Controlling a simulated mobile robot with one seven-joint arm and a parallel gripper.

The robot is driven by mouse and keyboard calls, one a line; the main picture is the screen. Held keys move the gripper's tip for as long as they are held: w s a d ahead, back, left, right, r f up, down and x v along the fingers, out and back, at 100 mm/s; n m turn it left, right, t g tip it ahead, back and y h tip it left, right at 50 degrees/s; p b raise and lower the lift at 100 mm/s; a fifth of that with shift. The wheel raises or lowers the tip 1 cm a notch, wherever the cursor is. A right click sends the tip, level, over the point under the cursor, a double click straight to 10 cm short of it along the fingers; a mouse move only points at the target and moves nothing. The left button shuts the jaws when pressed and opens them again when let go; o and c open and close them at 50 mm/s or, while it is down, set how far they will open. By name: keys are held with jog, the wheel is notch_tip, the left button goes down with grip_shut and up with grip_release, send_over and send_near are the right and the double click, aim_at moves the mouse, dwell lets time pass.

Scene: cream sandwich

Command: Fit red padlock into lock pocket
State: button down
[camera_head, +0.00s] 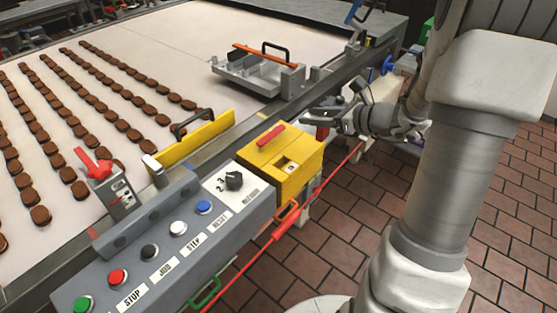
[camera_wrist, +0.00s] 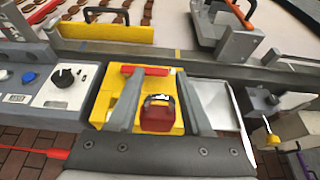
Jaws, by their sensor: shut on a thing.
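The red padlock (camera_wrist: 158,119) with its dark shackle sits between the two grey fingers of my gripper (camera_wrist: 156,84) in the wrist view; my gripper is shut on it. The yellow box also shows behind the padlock in the wrist view (camera_wrist: 109,100). Its top carries a red bar (camera_head: 271,136) and a pale square recess (camera_head: 289,167), which looks like the lock pocket. In the wrist view the padlock hides that recess.
A grey control panel (camera_head: 160,262) with buttons and a black knob (camera_head: 234,181) adjoins the yellow box. Behind are a yellow guard plate (camera_head: 196,141), a conveyor with chocolate biscuits and a metal fixture (camera_head: 258,75). A red rod (camera_head: 290,237) runs along the front.

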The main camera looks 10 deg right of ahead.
jog(key=b, duration=0.2)
send_over(274, 158)
notch_tip(274, 158, down, 6)
jog(key=shift+f, duration=2.05)
jog(key=shift+f+b, duration=0.3)
jog(key=shift+b, duration=0.1)
jog(key=shift+c, duration=1.6)
grip_release()
jog(key=shift+r, duration=0.1)
jog(key=shift+r, duration=0.1)
jog(key=shift+r+p, duration=0.25)
jog(key=shift+p, duration=0.2)
jog(key=v, duration=1.2)
jog(key=shift+f+p, duration=0.25)
jog(key=shift+p, duration=0.2)
jog(key=shift+d, duration=0.1)
